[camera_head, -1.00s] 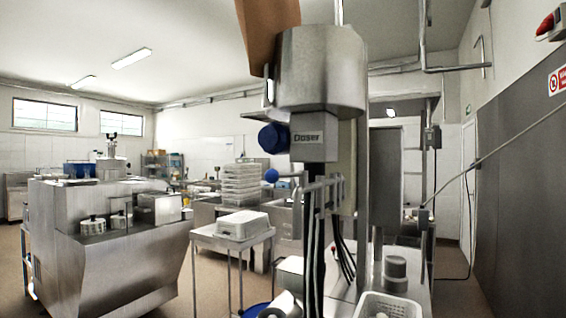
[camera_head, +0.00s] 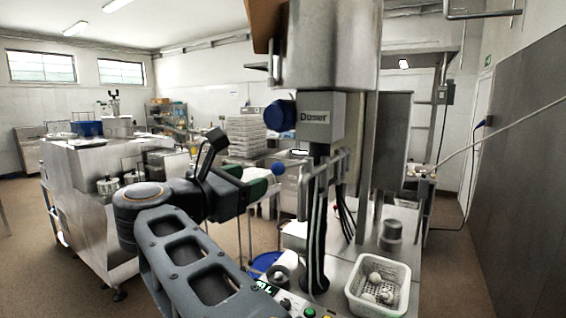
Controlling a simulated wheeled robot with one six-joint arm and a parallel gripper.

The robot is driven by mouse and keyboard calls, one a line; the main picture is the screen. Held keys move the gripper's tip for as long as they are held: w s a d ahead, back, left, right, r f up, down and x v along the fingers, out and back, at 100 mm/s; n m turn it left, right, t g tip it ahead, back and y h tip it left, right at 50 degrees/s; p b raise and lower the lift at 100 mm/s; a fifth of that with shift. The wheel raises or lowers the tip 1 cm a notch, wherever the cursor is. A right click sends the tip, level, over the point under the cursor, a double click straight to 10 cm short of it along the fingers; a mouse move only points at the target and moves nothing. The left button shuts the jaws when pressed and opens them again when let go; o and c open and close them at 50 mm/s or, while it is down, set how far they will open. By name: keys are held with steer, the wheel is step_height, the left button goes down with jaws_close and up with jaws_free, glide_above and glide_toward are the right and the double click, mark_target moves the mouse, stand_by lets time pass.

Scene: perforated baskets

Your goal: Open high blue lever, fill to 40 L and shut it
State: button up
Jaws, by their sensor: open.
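The steel machine marked "Doser" (camera_head: 315,117) stands right of centre. A large round blue knob (camera_head: 280,116) sits on its left side, high up. A smaller blue ball (camera_head: 278,169), like a lever's end, sits lower, by the steel pipes. My gripper (camera_head: 250,178) has dark fingers with green pads and is open and empty. In the picture it lies just left of the blue ball; I cannot tell the depth gap or any contact. A small green-lit display (camera_head: 266,288) is at the bottom, partly hidden by my arm, its digits too small to read.
A white perforated basket (camera_head: 378,287) with several pale round items stands on the steel table at the lower right. A blue round container (camera_head: 264,262) is below my gripper. A steel machine (camera_head: 85,190) stands at the left. Brown floor is free between.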

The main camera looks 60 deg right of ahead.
mark_target(276, 170)
steer(key=d+p, duration=0.1)
steer(key=d, duration=0.3)
steer(key=s+d+p, duration=0.1)
steer(key=d, duration=0.3)
steer(key=d+p, duration=0.2)
steer(key=d, duration=0.1)
steer(key=shift+s+d, duration=0.15)
steer(key=shift+d, duration=0.25)
jaws_close()
